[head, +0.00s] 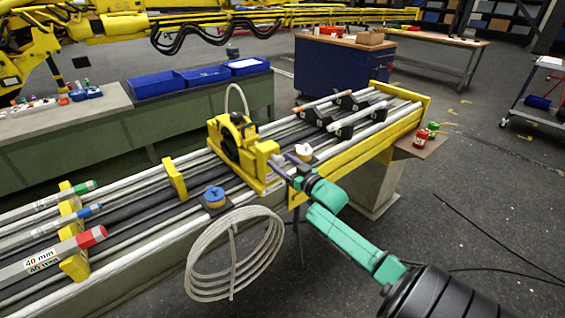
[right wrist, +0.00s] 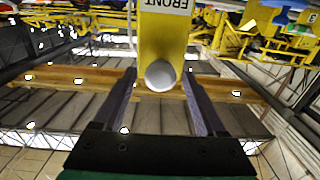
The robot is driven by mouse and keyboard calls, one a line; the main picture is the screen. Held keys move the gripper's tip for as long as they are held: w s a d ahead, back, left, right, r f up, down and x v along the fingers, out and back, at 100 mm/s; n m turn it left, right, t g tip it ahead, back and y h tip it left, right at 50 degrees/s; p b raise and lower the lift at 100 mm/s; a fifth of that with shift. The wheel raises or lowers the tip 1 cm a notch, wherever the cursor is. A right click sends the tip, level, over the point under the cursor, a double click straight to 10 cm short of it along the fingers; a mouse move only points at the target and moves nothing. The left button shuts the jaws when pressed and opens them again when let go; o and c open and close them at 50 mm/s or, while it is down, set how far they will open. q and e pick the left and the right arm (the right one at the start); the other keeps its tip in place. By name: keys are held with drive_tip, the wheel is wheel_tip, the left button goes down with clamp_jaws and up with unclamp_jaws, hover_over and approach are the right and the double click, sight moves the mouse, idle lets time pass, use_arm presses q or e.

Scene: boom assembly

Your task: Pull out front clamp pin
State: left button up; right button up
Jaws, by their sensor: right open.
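The front clamp pin (right wrist: 160,75) shows in the right wrist view as a round pale grey end, seated in a yellow clamp block (right wrist: 163,35) with an upside-down FRONT label. My right gripper (right wrist: 159,80) is open, with one finger on each side of the pin end and visible gaps between. In the head view the right gripper (head: 279,160) reaches the right side of the yellow clamp unit (head: 262,155) on the rails. The pin is hard to make out there. My left gripper is not in view.
A coiled grey hose (head: 232,262) hangs at the front edge of the rail bench. A blue round knob (head: 214,195) and a white-topped cylinder (head: 303,150) stand near the clamp. Marked tubes with red (head: 91,236), blue and green ends lie at left.

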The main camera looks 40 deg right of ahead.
clamp_jaws()
idle(1.4)
